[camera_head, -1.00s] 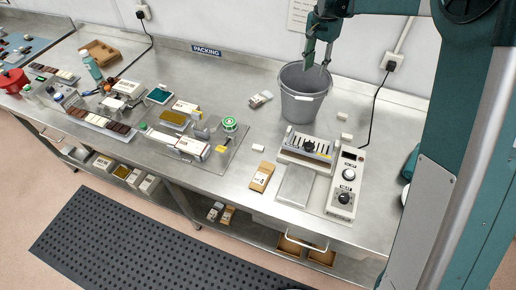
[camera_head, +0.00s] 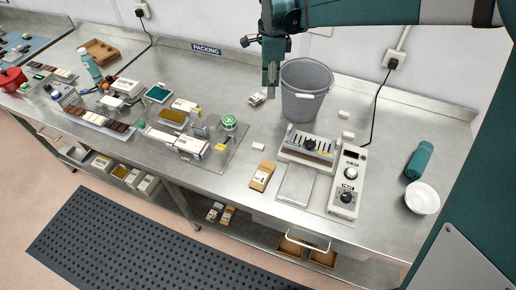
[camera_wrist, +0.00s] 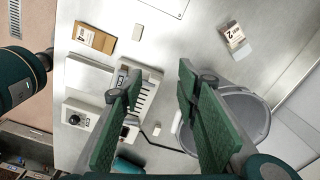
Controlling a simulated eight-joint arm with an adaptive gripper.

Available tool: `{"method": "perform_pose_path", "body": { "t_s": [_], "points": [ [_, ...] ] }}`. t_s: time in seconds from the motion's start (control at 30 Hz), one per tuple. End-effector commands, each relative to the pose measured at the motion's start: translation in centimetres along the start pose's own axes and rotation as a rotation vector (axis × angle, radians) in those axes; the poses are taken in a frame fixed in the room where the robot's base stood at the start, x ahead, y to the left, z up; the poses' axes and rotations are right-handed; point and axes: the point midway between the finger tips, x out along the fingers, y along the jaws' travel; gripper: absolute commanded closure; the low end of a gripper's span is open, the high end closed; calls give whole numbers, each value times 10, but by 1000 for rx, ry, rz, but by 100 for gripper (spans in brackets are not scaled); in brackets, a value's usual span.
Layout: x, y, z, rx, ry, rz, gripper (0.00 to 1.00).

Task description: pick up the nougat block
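Small cream-white blocks lie on the steel bench; I cannot tell which one is the nougat block. In the head view one block (camera_head: 258,146) lies left of the slotted machine, and two more (camera_head: 343,115) (camera_head: 347,136) lie right of the bucket. The wrist view shows a pale block (camera_wrist: 137,32) beside the brown packet. My gripper (camera_head: 271,93) hangs above the bench just left of the grey bucket (camera_head: 303,105). In the wrist view my gripper's green-padded fingers (camera_wrist: 160,76) are apart, with nothing between them.
A white-and-brown labelled pack (camera_head: 258,99) lies left of the bucket. A brown packet (camera_head: 262,176), the slotted machine (camera_head: 306,148) and a control box with knobs (camera_head: 347,183) stand in front. A teal bottle (camera_head: 419,161) and white bowl (camera_head: 422,198) are at right. Bare bench lies between.

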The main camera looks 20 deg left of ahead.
Motion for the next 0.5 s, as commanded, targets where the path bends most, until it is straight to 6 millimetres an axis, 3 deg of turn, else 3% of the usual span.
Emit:
{"method": "perform_pose_path", "body": {
  "t_s": [0.13,0.5],
  "points": [
    [2,24,19,102,0,0,68],
    [4,61,47,275,0,0,68]
  ]
}}
